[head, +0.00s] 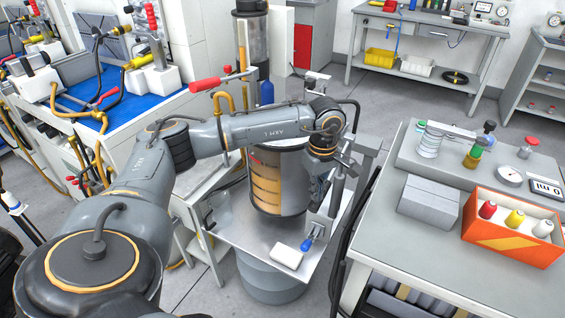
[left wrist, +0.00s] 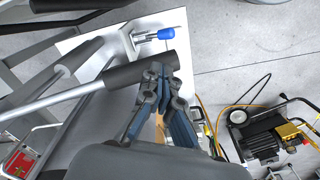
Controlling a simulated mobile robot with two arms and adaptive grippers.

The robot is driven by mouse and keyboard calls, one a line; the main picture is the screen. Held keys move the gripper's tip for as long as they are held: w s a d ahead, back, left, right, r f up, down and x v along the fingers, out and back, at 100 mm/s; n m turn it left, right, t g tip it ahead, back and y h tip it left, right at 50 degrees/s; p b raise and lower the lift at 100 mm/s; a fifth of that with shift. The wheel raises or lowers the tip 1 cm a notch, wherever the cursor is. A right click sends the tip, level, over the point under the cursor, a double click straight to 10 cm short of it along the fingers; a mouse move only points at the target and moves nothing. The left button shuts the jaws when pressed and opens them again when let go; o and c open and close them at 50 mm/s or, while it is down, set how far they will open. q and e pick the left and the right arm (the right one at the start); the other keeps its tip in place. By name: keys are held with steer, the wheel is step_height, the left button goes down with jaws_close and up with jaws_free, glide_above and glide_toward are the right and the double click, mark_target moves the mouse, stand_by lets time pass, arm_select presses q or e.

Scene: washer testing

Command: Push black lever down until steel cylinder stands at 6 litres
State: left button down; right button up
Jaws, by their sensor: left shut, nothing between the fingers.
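The steel cylinder (head: 268,190) stands upright over the metal plate in the middle of the head view, with yellow-orange marks down its side. My forearm passes in front of its top, and I cannot read its level. The black lever (left wrist: 125,72) shows in the left wrist view as a thick black grip on a metal rod. My left gripper (left wrist: 160,78) is shut and empty, with its fingertips at the end of this grip; whether they touch it is unclear. In the head view the left gripper (head: 320,172) hangs beside the cylinder's right side. My right gripper is not in view.
A blue-handled valve (head: 306,244) and a white block (head: 287,257) sit on the metal plate (head: 250,238). A grey workbench (head: 390,245) stands close on the right with an orange bin (head: 515,235). A blue-topped bench (head: 130,90) is on the left.

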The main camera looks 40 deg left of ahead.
arm_select(q)
step_height(320, 180, up, 13)
steer(key=p, duration=0.7)
steer(key=shift+f+p, duration=0.15)
steer(key=shift+p, duration=0.25)
stand_by(0.5)
